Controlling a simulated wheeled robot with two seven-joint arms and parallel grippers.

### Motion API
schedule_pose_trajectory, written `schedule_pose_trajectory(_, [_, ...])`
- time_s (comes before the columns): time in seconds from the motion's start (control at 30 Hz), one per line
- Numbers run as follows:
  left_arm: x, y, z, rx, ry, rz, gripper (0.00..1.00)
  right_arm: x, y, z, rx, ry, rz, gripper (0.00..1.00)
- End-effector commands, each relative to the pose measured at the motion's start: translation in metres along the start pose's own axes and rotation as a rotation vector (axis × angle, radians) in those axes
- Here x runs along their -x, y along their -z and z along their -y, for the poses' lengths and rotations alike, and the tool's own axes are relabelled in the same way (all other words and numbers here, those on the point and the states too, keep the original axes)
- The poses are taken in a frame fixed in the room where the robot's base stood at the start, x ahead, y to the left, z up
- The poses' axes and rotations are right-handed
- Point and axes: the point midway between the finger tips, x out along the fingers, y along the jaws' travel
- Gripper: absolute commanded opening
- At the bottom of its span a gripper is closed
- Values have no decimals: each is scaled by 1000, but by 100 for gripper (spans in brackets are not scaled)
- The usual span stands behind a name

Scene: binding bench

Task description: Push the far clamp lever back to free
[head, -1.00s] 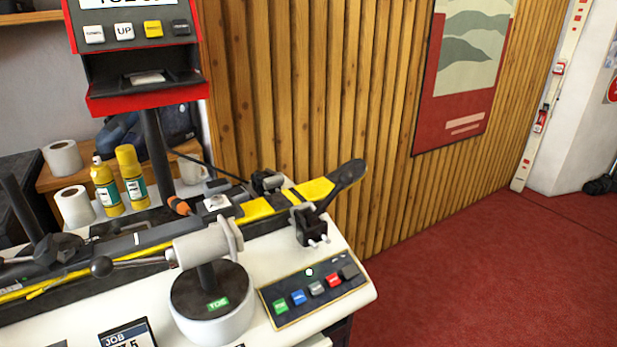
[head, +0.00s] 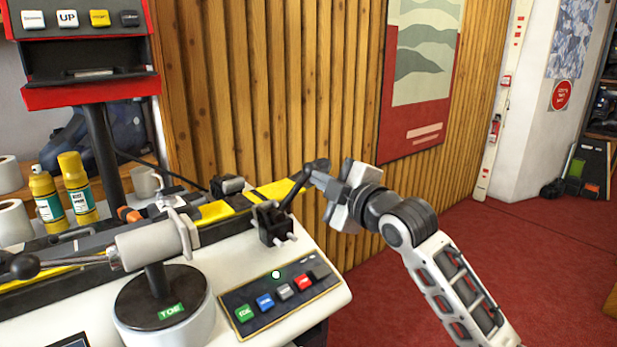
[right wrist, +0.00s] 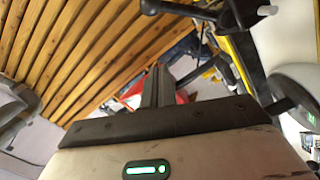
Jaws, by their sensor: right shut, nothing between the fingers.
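The far clamp (head: 276,226) is a small black block at the ski's right end, on the bench's back edge. My left gripper is not in view.
The yellow and black ski (head: 222,211) lies along the bench. A grey toe clamp unit (head: 150,244) with a ball-ended handle stands in front. A button panel (head: 282,290) lies near the bench's right edge. The slatted wood wall (head: 270,90) is close behind; red floor is free at right.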

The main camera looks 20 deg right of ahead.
Motion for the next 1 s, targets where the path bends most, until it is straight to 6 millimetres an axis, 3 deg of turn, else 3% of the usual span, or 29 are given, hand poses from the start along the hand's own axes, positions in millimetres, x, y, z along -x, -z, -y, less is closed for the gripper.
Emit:
schedule_pose_trajectory(0.43, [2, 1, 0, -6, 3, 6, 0, -90, 2, 0, -7, 1, -2, 0])
schedule_pose_trajectory(0.53, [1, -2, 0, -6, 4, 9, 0, -91, -19, 1, -3, 1, 4, 0])
schedule_pose_trajectory(0.7, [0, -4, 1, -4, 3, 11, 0, -95, -34, 1, -3, 1, 1, 0])
schedule_pose_trajectory(1.0, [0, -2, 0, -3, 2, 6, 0, -96, -38, 0, -3, -1, 0, 0])
